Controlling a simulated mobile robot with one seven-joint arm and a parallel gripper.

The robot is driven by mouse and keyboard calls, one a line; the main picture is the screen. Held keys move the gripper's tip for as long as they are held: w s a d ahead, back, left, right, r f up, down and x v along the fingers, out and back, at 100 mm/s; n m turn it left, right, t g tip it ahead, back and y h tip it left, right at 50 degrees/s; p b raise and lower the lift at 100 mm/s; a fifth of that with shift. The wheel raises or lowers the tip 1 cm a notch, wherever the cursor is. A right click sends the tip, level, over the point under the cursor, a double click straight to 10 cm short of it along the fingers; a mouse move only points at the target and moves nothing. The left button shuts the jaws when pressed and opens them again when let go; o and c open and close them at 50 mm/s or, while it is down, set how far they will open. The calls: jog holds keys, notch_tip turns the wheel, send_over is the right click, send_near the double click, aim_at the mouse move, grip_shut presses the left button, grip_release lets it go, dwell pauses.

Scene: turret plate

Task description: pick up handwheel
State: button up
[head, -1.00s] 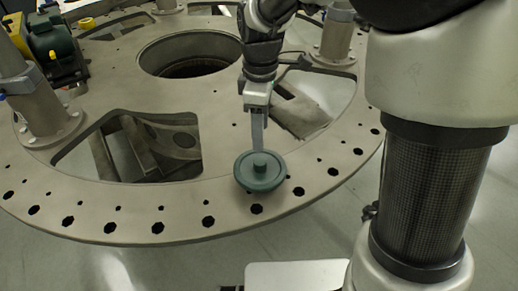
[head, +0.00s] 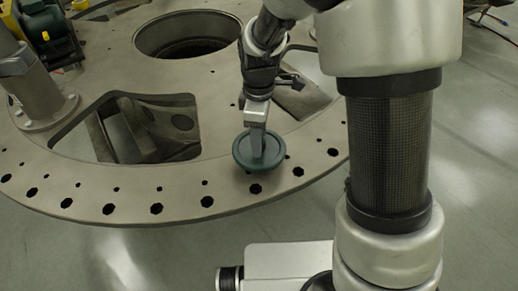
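The handwheel (head: 241,161) is a dark green round disc with a raised rim. It rests on the outer rim of the grey turret plate (head: 213,105), close to the row of dark holes. My gripper (head: 258,152) points down over the middle of the handwheel, and its fingers reach to the hub. The fingers overlap and hide most of the hub. I see them nearly edge-on, so the gap between them and any contact with the hub do not show.
The plate has a large round opening (head: 188,37) and cut-outs, one (head: 135,130) left of the handwheel. A post (head: 36,85) stands at the left, with a green and yellow machine (head: 50,35) behind it. Grey floor lies in front of the plate.

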grip_shut()
dwell(1.3)
